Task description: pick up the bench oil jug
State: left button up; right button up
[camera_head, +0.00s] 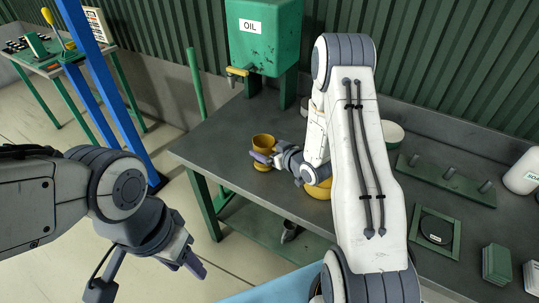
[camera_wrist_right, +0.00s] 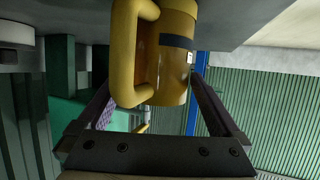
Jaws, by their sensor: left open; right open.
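The bench oil jug is a yellow jug (camera_head: 263,143) standing on the grey workbench near its left front edge. In the right wrist view the jug (camera_wrist_right: 172,60) shows its thick handle (camera_wrist_right: 125,50) and a dark band. My right gripper (camera_head: 262,158) is open at the jug, and its fingers partly hide the jug's middle in the head view. In the right wrist view the jug lies between and just beyond the open fingers of my right gripper (camera_wrist_right: 149,83). Whether they touch it I cannot tell. My left gripper (camera_head: 188,262) is open and empty, low at the left, away from the bench.
A green oil tank (camera_head: 265,40) with a yellow tap stands at the back of the workbench (camera_head: 225,130). Another yellow thing (camera_head: 318,190) is mostly hidden behind my right arm. A green peg rack (camera_head: 445,180) and a white bottle (camera_head: 524,172) are at the right. A blue post (camera_head: 110,90) stands at the left.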

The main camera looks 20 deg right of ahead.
jog(key=shift+w+a+f, duration=0.15)
jog(key=shift+w+f, duration=0.1)
jog(key=shift+w, duration=0.3)
jog(key=c, duration=1.3)
jog(key=shift+o, duration=0.2)
jog(key=shift+r, duration=0.1)
